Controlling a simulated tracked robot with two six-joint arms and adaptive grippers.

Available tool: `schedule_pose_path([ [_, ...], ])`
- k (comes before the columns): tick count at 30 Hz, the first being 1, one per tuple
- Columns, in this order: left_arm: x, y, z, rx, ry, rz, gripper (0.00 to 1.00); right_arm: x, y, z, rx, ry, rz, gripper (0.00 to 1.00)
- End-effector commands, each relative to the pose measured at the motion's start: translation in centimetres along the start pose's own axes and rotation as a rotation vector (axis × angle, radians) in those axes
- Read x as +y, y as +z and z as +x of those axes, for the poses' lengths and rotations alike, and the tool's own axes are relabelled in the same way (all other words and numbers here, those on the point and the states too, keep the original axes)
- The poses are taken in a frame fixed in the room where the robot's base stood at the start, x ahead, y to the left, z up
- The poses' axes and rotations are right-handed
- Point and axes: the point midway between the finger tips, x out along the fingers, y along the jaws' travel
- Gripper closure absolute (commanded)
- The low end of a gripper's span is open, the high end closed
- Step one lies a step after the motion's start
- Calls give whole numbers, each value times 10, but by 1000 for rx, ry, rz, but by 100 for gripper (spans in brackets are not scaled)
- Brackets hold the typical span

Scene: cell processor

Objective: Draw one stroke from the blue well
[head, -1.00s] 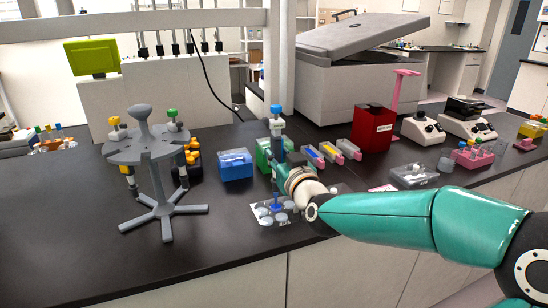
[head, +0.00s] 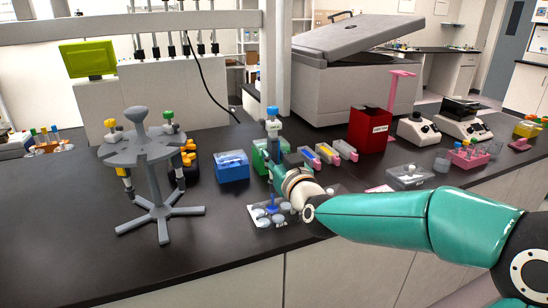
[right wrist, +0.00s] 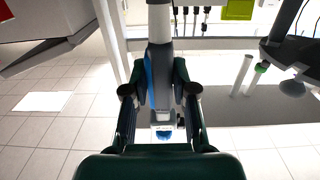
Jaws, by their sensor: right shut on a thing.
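My right gripper (head: 277,172) is shut on a pipette (head: 273,128) with a blue top, held upright over the bench. The pipette's grey body also shows between the fingers in the right wrist view (right wrist: 160,75). Below the gripper, a clear multi-well plate (head: 287,222) with several pale round wells lies on the bench near its front edge. The blue well (head: 272,208) is at the plate's back, directly under the pipette. The pipette's lower end meets the blue there, but I cannot tell how deep it is. My left gripper is not in view.
A grey pipette stand (head: 152,150) with other pipettes is at left. A blue box (head: 232,167) and a green box (head: 261,157) stand behind the plate. Reagent troughs (head: 326,153) and a red bin (head: 370,130) are to the right. The bench front left is clear.

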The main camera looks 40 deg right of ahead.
Motion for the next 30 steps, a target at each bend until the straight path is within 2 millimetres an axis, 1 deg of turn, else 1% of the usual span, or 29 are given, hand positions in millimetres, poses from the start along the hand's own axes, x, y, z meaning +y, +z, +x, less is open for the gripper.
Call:
schedule_pose_path([
  [9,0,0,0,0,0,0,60,0,-1,0,1,0,0,84],
  [12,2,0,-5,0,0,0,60,0,-7,0,2,0,0,84],
  [14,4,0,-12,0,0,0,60,0,-17,0,3,0,0,84],
  [17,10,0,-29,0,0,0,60,0,-40,0,5,1,0,84],
  [21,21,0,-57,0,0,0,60,0,-77,-1,5,1,0,84],
  [24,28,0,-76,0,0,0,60,0,-101,-1,2,0,0,84],
  [27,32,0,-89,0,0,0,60,0,-118,-1,2,0,1,84],
  [30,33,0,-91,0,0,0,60,0,-122,0,1,0,-1,84],
])
